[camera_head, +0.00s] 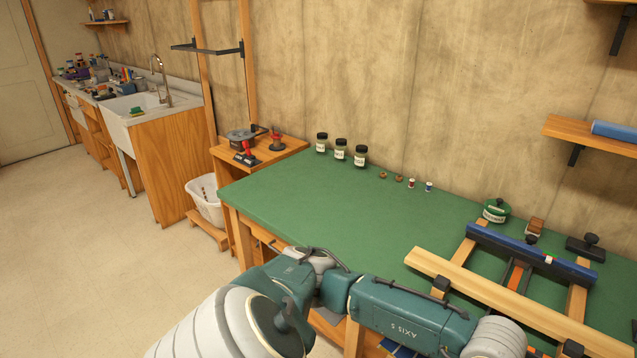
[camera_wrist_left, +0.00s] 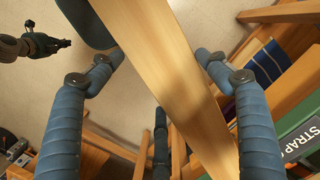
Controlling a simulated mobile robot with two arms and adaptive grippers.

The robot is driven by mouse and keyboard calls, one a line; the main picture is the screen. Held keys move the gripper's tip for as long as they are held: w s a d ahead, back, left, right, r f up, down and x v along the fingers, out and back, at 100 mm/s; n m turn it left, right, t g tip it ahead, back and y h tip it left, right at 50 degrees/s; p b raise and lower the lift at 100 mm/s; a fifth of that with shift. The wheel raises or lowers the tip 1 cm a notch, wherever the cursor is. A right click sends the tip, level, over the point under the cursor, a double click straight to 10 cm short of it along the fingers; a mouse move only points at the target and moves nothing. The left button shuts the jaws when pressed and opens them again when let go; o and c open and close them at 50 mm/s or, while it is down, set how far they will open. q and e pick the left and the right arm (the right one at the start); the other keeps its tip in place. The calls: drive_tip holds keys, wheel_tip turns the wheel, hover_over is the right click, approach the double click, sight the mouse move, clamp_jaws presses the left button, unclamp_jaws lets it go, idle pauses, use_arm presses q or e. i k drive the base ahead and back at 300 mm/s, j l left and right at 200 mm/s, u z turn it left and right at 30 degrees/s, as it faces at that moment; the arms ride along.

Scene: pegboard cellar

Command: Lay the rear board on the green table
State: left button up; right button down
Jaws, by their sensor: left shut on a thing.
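The long pale wooden board (camera_head: 500,298) runs diagonally across the lower right of the head view, in front of a blue-barred clamp frame and over the near edge of the green table (camera_head: 335,215). In the left wrist view a pale board (camera_wrist_left: 160,60) passes between the blue fingers of my left gripper (camera_wrist_left: 158,62), which is shut on it. In the head view my left arm reaches from the bottom toward the board; the fingers are mostly hidden. A dark gripper, apparently my right (camera_wrist_left: 50,44), is small at the wrist view's upper left; its opening is unclear.
The clamp frame's blue bar (camera_head: 530,254) lies across wooden rails at the table's right. Jars (camera_head: 341,150), small spools (camera_head: 411,184) and a green tin (camera_head: 496,211) line the back. The table's left middle is clear. A white basket (camera_head: 205,201) stands left.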

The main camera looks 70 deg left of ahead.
sight(325, 202)
drive_tip(key=j+u, duration=0.25)
drive_tip(key=u, duration=0.2)
drive_tip(key=j+u, duration=0.25)
drive_tip(key=u, duration=0.2)
drive_tip(key=i+j+u, duration=0.15)
drive_tip(key=u, duration=0.25)
drive_tip(key=i+j+u, duration=0.1)
drive_tip(key=j+u, duration=0.2)
drive_tip(key=u, duration=0.15)
drive_tip(key=i+j+u, duration=0.15)
drive_tip(key=u, duration=0.3)
drive_tip(key=i+j+u, duration=0.1)
drive_tip(key=u, duration=0.35)
drive_tip(key=i+u, duration=0.25)
drive_tip(key=u, duration=0.2)
drive_tip(key=i+j+u, duration=0.2)
drive_tip(key=i, duration=0.45)
drive_tip(key=i+z, duration=0.2)
drive_tip(key=z, duration=0.25)
drive_tip(key=i+z, duration=0.2)
drive_tip(key=z, duration=0.2)
drive_tip(key=i+j+z, duration=0.15)
drive_tip(key=z, duration=0.3)
